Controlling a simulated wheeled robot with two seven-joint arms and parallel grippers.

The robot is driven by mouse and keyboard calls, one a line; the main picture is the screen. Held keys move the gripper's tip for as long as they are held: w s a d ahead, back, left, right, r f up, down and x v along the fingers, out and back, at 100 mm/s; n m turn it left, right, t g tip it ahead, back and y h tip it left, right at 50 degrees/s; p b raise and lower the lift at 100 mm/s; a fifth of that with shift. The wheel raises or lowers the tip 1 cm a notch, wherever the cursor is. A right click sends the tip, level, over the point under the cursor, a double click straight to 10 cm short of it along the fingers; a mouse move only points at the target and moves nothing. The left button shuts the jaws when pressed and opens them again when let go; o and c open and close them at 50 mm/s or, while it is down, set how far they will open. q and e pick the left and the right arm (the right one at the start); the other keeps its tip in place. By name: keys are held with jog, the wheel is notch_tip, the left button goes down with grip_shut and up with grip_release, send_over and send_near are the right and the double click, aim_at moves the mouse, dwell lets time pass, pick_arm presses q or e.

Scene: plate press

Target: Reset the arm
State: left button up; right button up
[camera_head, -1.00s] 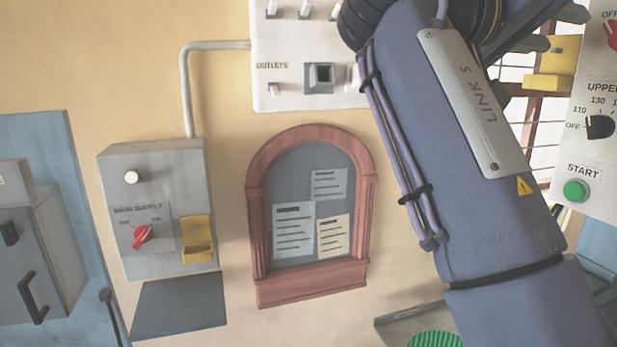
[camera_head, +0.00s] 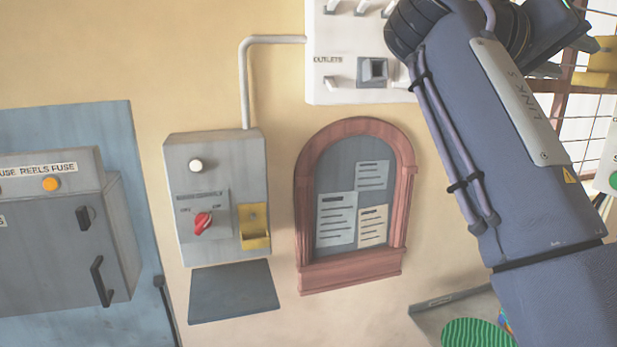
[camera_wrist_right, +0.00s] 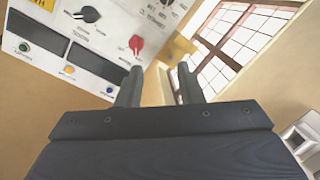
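My right arm (camera_head: 520,130), blue with a "LINK 5" plate, crosses the right side of the head view. Its forearm runs from the lower right corner up to a black joint near the top. My right gripper (camera_wrist_right: 160,78) shows best in the right wrist view. Its two dark fingers stand apart with nothing between them, so it is open and empty. In the head view only dark parts of that hand show at the upper right, partly behind the arm. My left gripper is in neither view.
The wall holds a main supply box (camera_head: 217,160) with a red switch, a wooden-framed notice board (camera_head: 400,190), an outlets panel (camera_head: 345,85) and a fuse cabinet (camera_head: 65,250). In the right wrist view, a control panel (camera_wrist_right: 105,45) and a window (camera_wrist_right: 240,40) lie beyond the fingers.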

jog(key=w+d+f+n+y, duration=0.4)
jog(key=d+f, duration=0.4)
jog(key=f, duration=0.4)
jog(key=d+f+n+y, duration=0.1)
jog(key=d+f+y, duration=0.15)
jog(key=f, duration=0.65)
jog(key=d+f+y, duration=0.1)
jog(key=f+y, duration=0.3)
jog(key=f, duration=0.5)
jog(key=s+a+f+y, duration=0.9)
jog(key=s+a+f, duration=1.2)
jog(key=s, duration=0.1)
jog(key=shift+s+a+f+m, duration=0.2)
jog(key=shift+s+a+m, duration=0.1)
jog(key=shift+a, duration=0.05)
jog(key=shift+s+d+t, duration=0.1)
jog(key=shift+t, duration=0.2)
